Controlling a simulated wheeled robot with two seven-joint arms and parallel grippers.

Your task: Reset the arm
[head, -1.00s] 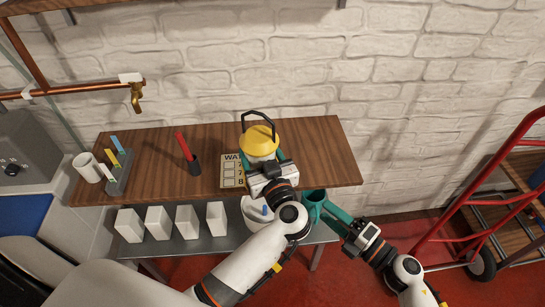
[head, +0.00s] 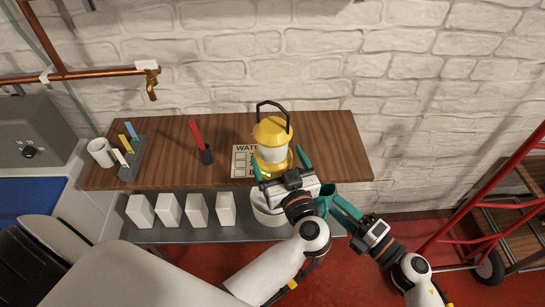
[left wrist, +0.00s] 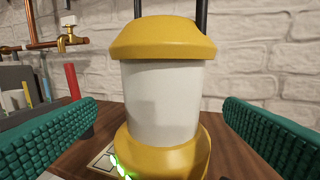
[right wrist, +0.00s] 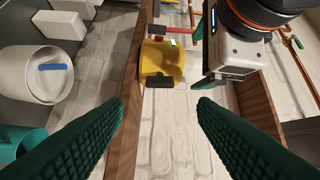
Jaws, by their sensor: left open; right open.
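My left gripper (head: 280,166) is open in front of the yellow and white lantern (head: 272,142), which stands upright on the wooden shelf top. In the left wrist view the lantern (left wrist: 160,85) is between the two green fingers, with a gap on both sides. Green lights show on its base. My right gripper (head: 340,200) is open and empty at the front edge of the table, near a teal cup. In the right wrist view its fingers (right wrist: 160,110) have nothing between them.
A sign card (head: 242,160), a red marker in a black holder (head: 206,155), a pen rack (head: 130,160) and a white mug (head: 101,152) stand on the wooden top (head: 180,180). White boxes (head: 168,208) and a white bucket (head: 266,212) are below. A red hand truck (head: 480,205) stands at right.

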